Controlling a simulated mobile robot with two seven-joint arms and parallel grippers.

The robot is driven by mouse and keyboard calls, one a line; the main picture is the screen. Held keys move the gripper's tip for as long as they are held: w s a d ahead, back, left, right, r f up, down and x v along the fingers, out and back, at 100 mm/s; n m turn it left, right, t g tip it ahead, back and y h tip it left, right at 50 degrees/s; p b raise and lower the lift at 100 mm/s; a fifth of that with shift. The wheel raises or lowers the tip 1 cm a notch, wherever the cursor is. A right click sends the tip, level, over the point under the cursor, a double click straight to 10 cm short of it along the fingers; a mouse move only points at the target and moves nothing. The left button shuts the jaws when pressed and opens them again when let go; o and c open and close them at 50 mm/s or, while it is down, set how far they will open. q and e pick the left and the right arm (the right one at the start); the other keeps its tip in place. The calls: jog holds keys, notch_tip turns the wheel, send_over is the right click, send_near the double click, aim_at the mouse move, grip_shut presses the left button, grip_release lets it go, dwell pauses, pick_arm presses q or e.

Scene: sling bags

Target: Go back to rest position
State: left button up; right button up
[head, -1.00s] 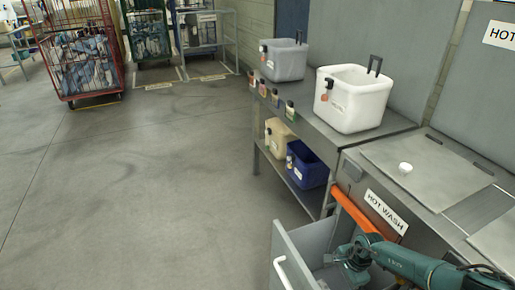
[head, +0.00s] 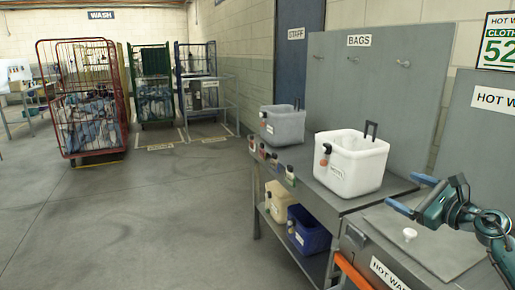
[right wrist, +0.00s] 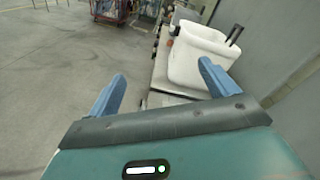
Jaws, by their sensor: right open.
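My right gripper (head: 408,194) is at the right of the head view, raised over the metal counter near the lidded hot-wash section. Its two blue fingers are apart, with nothing between them. In the right wrist view the gripper (right wrist: 158,88) also shows open and empty, with the white bin (right wrist: 200,55) beyond its fingers. In the head view the white bin (head: 350,165) stands on the counter, to the left of the gripper and apart from it. My left gripper is in neither current view.
A beige bin (head: 276,196) and a blue bin (head: 309,232) sit on the lower shelf. A white knob (head: 409,233) tops the counter lid. Cage trolleys (head: 82,105) stand at the back left. The floor is clear.

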jog(key=d+r+m+t+h, duration=0.3)
jog(key=d+r+m, duration=0.1)
jog(key=m, duration=0.7)
jog(key=d+r+m+t+h, duration=0.3)
jog(key=r+m, duration=0.1)
jog(key=m, duration=0.7)
jog(key=w+d+f+m+g+h, duration=0.15)
jog(key=d+f+m+h, duration=0.35)
jog(key=m, duration=1)
jog(key=s+a+f+m+g+y, duration=0.1)
jog(key=s+a+f+g+y, duration=0.1)
jog(key=s+a+f, duration=0.4)
jog(key=s+a+f+m+g+y, duration=0.1)
jog(key=s+a+f+m+g, duration=0.1)
jog(key=a+f, duration=0.7)
jog(key=s+a+f+m+g+y, duration=0.15)
jog(key=s+a+f, duration=0.35)
jog(key=f, duration=0.5)
jog(key=s+a+f+m+g+y+p, duration=0.1)
jog(key=s+a+f+g, duration=0.1)
jog(key=s+a, duration=0.6)
jog(key=s+a+f+m+g+y+p, duration=0.1)
jog(key=s+a+f, duration=0.3)
jog(key=s, duration=1.1)
jog(key=a+g+p, duration=0.1)
jog(key=a, duration=0.2)
jog(key=shift+s+a+y, duration=0.15)
jog(key=shift+a+y, duration=0.2)
